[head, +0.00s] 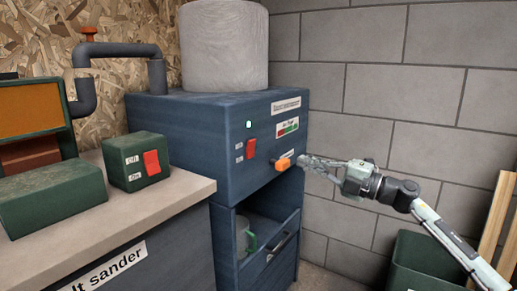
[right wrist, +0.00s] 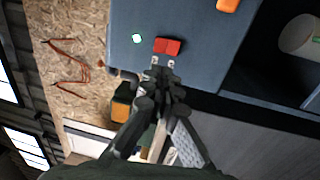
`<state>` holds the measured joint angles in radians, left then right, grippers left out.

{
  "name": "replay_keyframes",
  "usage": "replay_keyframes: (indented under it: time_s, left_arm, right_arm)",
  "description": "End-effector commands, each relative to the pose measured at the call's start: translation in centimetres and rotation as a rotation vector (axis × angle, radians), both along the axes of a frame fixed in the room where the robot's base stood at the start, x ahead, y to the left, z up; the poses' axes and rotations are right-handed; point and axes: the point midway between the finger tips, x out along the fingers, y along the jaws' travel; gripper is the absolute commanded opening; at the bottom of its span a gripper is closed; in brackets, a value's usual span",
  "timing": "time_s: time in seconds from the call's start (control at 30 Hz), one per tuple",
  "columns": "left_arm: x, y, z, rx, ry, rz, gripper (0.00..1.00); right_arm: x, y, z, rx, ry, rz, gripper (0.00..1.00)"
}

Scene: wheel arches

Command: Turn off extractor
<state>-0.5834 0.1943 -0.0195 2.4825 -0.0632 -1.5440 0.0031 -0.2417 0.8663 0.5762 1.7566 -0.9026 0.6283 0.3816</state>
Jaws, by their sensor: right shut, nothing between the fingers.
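The extractor (head: 225,170) is a blue-grey cabinet. Its red rocker switch (head: 251,148) is on the front panel, with two small labels beside it, too small to read. A pale lamp (head: 248,124) above the switch looks lit. An orange knob (head: 283,164) sits lower right. My right gripper (head: 304,161) is shut and empty, its tips beside the orange knob in the head view. In the right wrist view the shut fingers (right wrist: 163,64) point at the red switch (right wrist: 167,46), just below it in the picture; I cannot tell whether they touch. My left gripper is not in view.
A green box with another red switch (head: 151,162), labelled Off and On, stands on the belt sander bench (head: 110,218) at left. A grey filter drum (head: 224,45) tops the extractor. A green bin (head: 425,265) and a block wall are at right.

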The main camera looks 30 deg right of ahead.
Motion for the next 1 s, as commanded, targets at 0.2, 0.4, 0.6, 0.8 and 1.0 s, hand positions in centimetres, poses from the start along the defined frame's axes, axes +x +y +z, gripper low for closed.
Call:
replay_keyframes:
  time_s: [0.2, 0.4, 0.6, 0.8, 1.0]
  left_arm:
    - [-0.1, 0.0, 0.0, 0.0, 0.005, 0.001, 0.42]
    - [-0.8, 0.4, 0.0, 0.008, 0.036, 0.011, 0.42]
    - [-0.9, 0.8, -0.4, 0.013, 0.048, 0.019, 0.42]
    - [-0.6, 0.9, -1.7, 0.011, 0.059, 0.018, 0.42]
    - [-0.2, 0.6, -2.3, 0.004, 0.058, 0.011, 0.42]
  right_arm:
    - [1.5, 0.6, 0.3, 0.0, -0.002, 0.002, 0.0]
    - [5.0, 2.0, 1.0, 0.001, -0.004, 0.0, 0.0]
    - [8.5, 3.5, 1.4, 0.003, -0.004, -0.001, 0.0]
    - [11.2, 4.6, 1.7, 0.002, -0.004, 0.0, 0.0]
    - [12.6, 5.2, 1.7, 0.003, -0.001, -0.001, 0.0]
